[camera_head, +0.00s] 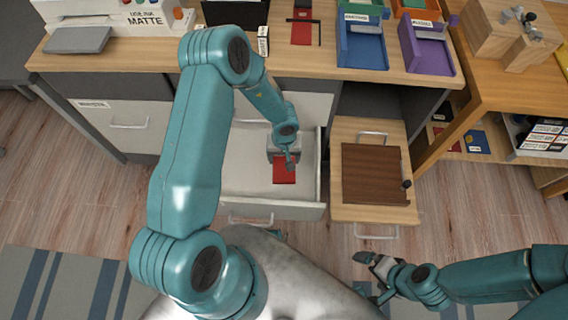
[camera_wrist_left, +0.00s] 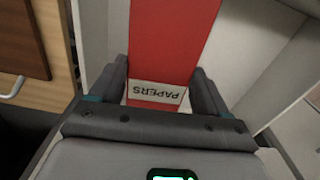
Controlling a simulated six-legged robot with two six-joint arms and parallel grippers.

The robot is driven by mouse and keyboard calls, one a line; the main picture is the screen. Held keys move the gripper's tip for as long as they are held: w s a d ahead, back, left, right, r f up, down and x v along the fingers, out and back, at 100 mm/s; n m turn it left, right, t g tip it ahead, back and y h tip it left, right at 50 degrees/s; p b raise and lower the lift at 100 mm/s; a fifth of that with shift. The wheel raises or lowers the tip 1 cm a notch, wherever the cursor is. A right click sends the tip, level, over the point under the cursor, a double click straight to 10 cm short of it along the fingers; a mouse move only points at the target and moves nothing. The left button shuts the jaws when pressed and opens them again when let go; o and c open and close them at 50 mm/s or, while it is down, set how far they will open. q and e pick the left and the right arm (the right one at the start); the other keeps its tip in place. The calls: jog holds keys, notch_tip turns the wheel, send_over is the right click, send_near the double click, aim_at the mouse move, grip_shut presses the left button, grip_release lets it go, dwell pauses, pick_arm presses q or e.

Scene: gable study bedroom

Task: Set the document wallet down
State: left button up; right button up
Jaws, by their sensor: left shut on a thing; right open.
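The red document wallet (camera_head: 284,171) is in the open white drawer (camera_head: 245,178), below my left gripper (camera_head: 285,153). In the left wrist view the wallet (camera_wrist_left: 170,45) has a white label reading PAPERS, upside down, between the two dark fingers of my left gripper (camera_wrist_left: 155,88). The gripper is shut on the wallet's labelled end. I cannot tell whether the wallet touches the drawer floor. My right gripper (camera_head: 372,262) is open and empty, low at the right, in front of the cabinet.
A wooden drawer with a brown panel (camera_head: 375,174) is pulled out to the right. Blue (camera_head: 362,44) and purple (camera_head: 427,50) trays, a grey flat box (camera_head: 78,39) and a red item (camera_head: 302,30) are on the desktop above. Drawer walls surround the wallet.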

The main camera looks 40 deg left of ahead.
aim_at(284, 159)
pick_arm(q)
notch_tip(284, 159, up, 12)
jog(key=p, duration=0.4)
jog(key=shift+f, duration=0.15)
